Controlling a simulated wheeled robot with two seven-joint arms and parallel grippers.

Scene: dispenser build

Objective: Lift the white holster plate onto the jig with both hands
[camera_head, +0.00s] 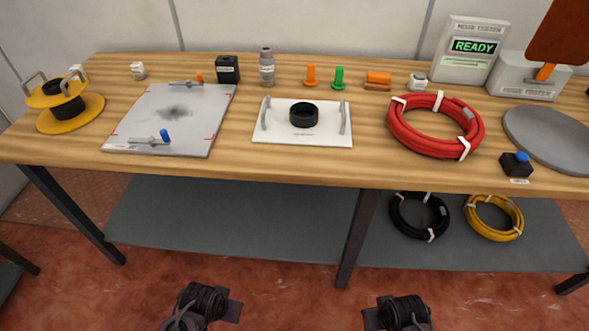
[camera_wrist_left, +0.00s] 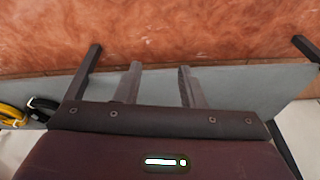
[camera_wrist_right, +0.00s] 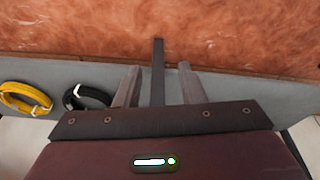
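The white holster plate (camera_head: 283,133) lies flat on the wooden bench near the middle. It has a grey handle at its left and right ends and a black ring (camera_head: 304,115) at its centre. The grey jig plate (camera_head: 190,134) lies to its left, with red corner marks, a dark smudge and two toggle clamps, one blue-tipped and one orange-tipped. My left gripper (camera_wrist_left: 158,82) shows two spread fingers with nothing between them. My right gripper (camera_wrist_right: 158,82) also shows two spread fingers and is empty. In the head view both arms show only at the bottom, below and in front of the bench.
A yellow spool (camera_head: 70,112) stands left of the jig. A black box (camera_head: 228,70), a grey bottle (camera_head: 267,68) and small orange and green parts stand behind the plate. A red hose coil (camera_head: 399,128) lies to its right. The bench front edge (camera_head: 300,172) is clear.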

